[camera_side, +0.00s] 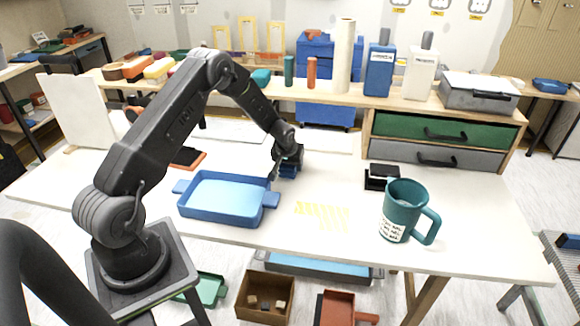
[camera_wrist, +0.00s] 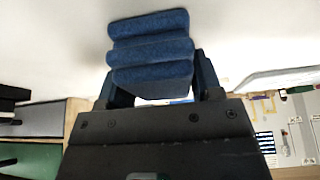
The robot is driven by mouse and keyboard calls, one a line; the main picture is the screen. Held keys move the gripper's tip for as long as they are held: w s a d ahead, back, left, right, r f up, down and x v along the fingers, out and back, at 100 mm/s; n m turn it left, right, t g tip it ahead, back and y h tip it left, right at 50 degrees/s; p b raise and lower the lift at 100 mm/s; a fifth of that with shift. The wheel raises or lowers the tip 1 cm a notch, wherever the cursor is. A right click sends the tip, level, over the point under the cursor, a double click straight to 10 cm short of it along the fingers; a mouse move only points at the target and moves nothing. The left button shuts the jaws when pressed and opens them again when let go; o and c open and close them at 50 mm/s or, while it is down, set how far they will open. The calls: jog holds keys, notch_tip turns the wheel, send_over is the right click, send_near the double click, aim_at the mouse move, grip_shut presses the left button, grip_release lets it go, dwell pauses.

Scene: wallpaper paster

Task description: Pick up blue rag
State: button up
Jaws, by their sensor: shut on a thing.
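A dark blue folded rag (camera_wrist: 150,50) shows large in the wrist view, with several stacked folds. My gripper (camera_wrist: 155,92) has a finger on either side of it and is shut on it. In the side view my gripper (camera_side: 287,165) is low over the white table, just right of and behind the blue tray. Only a small dark blue part of the rag (camera_side: 288,172) shows there, at the fingers. I cannot tell whether the rag touches the table.
A blue tray (camera_side: 186,212) with two handles stands left of my gripper. A teal mug (camera_side: 402,212) and a black block (camera_side: 380,178) stand to the right. Yellow strips (camera_side: 322,214) lie in front. A drawer unit (camera_side: 445,135) and a shelf with bottles are behind.

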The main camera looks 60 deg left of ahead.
jog(key=shift+c, duration=0.9)
jog(key=shift+r, duration=0.15)
jog(key=shift+r, duration=0.3)
jog(key=r, duration=0.3)
jog(key=shift+s+a+r, duration=0.15)
jog(key=shift+s+r, duration=0.05)
jog(key=shift+r, duration=0.15)
jog(key=s+a+r, duration=0.6)
jog(key=s, duration=0.3)
jog(key=shift+a+r, duration=0.2)
jog(key=shift+s, duration=0.1)
